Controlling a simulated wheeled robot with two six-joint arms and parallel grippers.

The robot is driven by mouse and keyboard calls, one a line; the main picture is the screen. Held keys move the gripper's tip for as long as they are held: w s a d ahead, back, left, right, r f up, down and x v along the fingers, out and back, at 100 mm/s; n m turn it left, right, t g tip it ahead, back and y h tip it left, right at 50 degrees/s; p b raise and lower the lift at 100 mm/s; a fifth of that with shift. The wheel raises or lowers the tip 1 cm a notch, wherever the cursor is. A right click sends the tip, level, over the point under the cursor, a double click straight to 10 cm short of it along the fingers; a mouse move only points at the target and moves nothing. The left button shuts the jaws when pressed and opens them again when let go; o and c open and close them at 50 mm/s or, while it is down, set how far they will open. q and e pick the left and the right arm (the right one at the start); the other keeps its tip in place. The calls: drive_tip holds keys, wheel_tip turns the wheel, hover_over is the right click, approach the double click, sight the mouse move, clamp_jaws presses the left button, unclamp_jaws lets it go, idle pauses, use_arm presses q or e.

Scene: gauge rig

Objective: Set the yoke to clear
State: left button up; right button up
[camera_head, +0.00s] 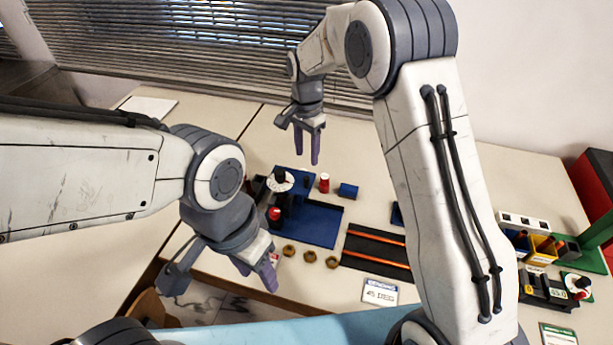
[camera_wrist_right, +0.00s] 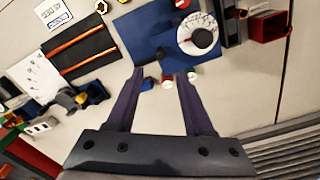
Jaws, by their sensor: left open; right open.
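A blue base plate (camera_head: 318,226) lies on the table with a white round dial (camera_head: 280,181) and a black block at its left; the dial has a dark knob at its centre. A red knob (camera_head: 274,213) stands below the dial. The plate and dial (camera_wrist_right: 199,34) also show in the right wrist view. I cannot tell which part is the yoke, nor read the dial's marks. My left gripper (camera_head: 256,269) is open and empty, just in front of the plate's left end. My right gripper (camera_head: 307,150) is open and empty, above the table behind the plate; its fingers show in the right wrist view (camera_wrist_right: 160,92).
A red-and-white cylinder (camera_head: 324,183) and blue block (camera_head: 348,190) stand behind the plate. Brass rings (camera_head: 310,256) lie in front. A black mat (camera_head: 375,252) with orange rods and a "45 DEG" card (camera_head: 380,292) lie right. Bins (camera_head: 543,247) and a second dial stand far right.

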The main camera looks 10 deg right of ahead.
sight(307, 177)
wheel_tip(307, 177, down, 10)
drive_tip(key=shift+f+p, duration=0.15)
drive_tip(key=shift+p, duration=1.05)
clamp_jaws()
idle(0.6)
